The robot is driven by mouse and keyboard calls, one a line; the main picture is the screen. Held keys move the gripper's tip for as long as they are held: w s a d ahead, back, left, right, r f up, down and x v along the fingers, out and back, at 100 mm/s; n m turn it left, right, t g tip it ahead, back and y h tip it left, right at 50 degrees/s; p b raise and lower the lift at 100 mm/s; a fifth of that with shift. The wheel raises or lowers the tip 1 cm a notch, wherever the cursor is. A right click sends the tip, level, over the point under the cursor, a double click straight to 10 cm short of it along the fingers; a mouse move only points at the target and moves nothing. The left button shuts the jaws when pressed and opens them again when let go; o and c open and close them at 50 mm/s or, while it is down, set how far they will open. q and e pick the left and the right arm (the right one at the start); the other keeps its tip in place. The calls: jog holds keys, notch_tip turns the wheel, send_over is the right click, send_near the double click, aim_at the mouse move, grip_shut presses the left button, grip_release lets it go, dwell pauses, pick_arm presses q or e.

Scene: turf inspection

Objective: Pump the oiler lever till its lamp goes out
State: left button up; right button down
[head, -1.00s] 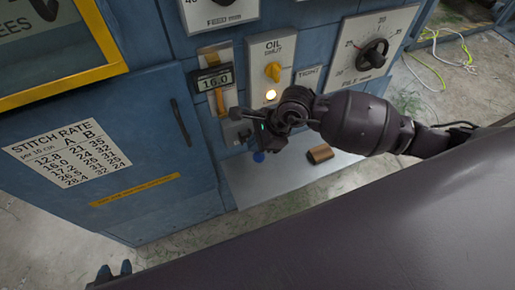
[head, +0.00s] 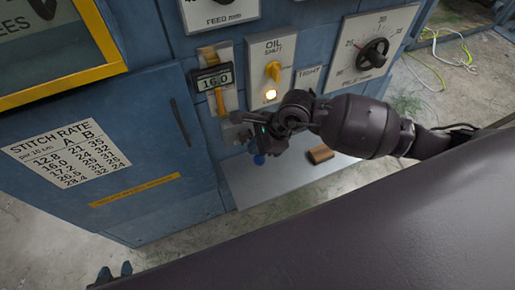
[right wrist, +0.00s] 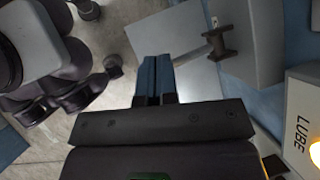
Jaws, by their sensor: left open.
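A lit lamp (right wrist: 316,153) also shows beside the word LUBE at the right edge of the right wrist view. A dark T-shaped lever (right wrist: 220,42) sticks out from a grey housing there. My right gripper (right wrist: 157,62) has its blue fingers together, with nothing seen between them, to the left of the lever and apart from it in the picture. In the head view the right gripper (head: 259,159) is below the panel, partly hidden by its wrist. My left gripper (head: 115,268) is open at the bottom left.
A brown block (head: 320,154) lies on a pale metal shelf (head: 250,192) below the panel. Yellow cables (head: 430,68) lie on the floor at upper right. My dark body fills the lower right.

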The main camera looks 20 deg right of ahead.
aim_at(262, 160)
pick_arm(q)
jog(key=shift+s+f+b, duration=0.3)
jog(key=shift+f+b, duration=0.25)
jog(key=shift+f, duration=0.35)
pick_arm(e)
jog(key=shift+s+f, duration=0.35)
jog(key=shift+f, duration=0.4)
jog(key=shift+s+f, duration=0.35)
jog(key=shift+f, duration=0.45)
jog(key=shift+s+f, duration=0.35)
jog(key=shift+f, duration=0.4)
dwell(1.9)
dwell(0.4)
pick_arm(q)
jog(key=shift+w+r+p, duration=0.25)
jog(key=shift+r+p, duration=0.25)
jog(key=shift+r, duration=0.3)
jog(key=shift+w+r+p, duration=0.3)
jog(key=shift+r+p, duration=0.25)
jog(key=shift+r, duration=0.25)
jog(key=shift+w+r+p, duration=0.25)
jog(key=shift+r+p, duration=0.25)
jog(key=shift+r, duration=0.3)
pick_arm(e)
jog(key=shift+w+r, duration=0.55)
jog(key=shift+r, duration=0.6)
jog(key=shift+w+r, duration=0.55)
jog(key=shift+r, duration=0.65)
jog(key=shift+w+r, duration=0.55)
jog(key=shift+r, duration=0.6)
